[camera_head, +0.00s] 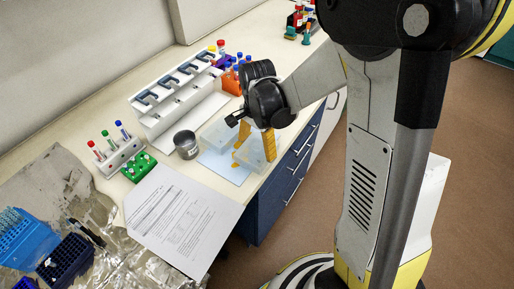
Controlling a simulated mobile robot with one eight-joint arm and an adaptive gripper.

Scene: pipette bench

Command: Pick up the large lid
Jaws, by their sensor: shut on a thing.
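My gripper (252,147) is in the middle of the camera_head view, pointing down at the bench, with yellow fingers. It is shut on a clear, translucent lid (253,158), which looks like the large lid. The lid sits between and below the fingers, over the right edge of a pale blue sheet (223,171). I cannot tell whether the lid touches the bench. Another clear piece (216,134) is just left of the fingers. The gripper partly hides both clear pieces.
A white pipette rack (178,102) stands behind. A dark metal cup (186,144) is left of the clear pieces. A printed paper (180,219), a green rack (138,167), a white tube rack (119,157) and an orange rack (232,84) are nearby. The bench's front edge is close on the right.

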